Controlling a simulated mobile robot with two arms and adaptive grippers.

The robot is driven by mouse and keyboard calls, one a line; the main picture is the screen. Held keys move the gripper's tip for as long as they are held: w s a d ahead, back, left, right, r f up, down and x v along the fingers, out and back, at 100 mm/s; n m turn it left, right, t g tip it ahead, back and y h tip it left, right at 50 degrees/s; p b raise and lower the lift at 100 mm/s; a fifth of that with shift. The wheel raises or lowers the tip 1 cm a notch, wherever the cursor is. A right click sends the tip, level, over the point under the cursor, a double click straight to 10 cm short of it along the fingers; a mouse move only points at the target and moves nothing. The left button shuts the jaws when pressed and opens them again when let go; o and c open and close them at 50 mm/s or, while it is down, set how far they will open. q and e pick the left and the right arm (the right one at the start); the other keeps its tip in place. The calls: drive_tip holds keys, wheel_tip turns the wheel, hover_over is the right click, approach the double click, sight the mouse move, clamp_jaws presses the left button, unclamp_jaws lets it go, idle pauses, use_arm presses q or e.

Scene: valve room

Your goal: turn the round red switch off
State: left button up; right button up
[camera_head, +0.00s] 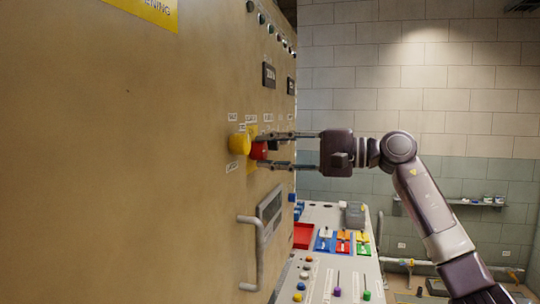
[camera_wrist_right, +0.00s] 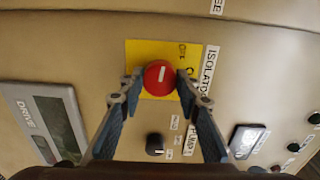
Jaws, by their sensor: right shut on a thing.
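The round red switch (camera_head: 259,150) sits on the tan cabinet front. In the right wrist view the red switch (camera_wrist_right: 159,77) has a white line on its face and a yellow plate (camera_wrist_right: 140,50) behind it. My right gripper (camera_head: 268,150) reaches it from the right, with one finger above and one below in the head view. In the right wrist view the fingertips of the right gripper (camera_wrist_right: 158,82) are on either side of the switch, shut on it. My left gripper is not in view.
A yellow knob (camera_head: 239,143) is left of the red switch. A cabinet handle (camera_head: 258,250) sticks out below. A black knob (camera_wrist_right: 155,144) is near the fingers. A console (camera_head: 322,275) with coloured buttons stands lower right.

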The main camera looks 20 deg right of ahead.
drive_tip(key=shift+n, duration=0.7)
drive_tip(key=shift+f, duration=0.1)
drive_tip(key=o, duration=1.2)
drive_tip(key=shift+c, duration=0.2)
drive_tip(key=v, duration=1.2)
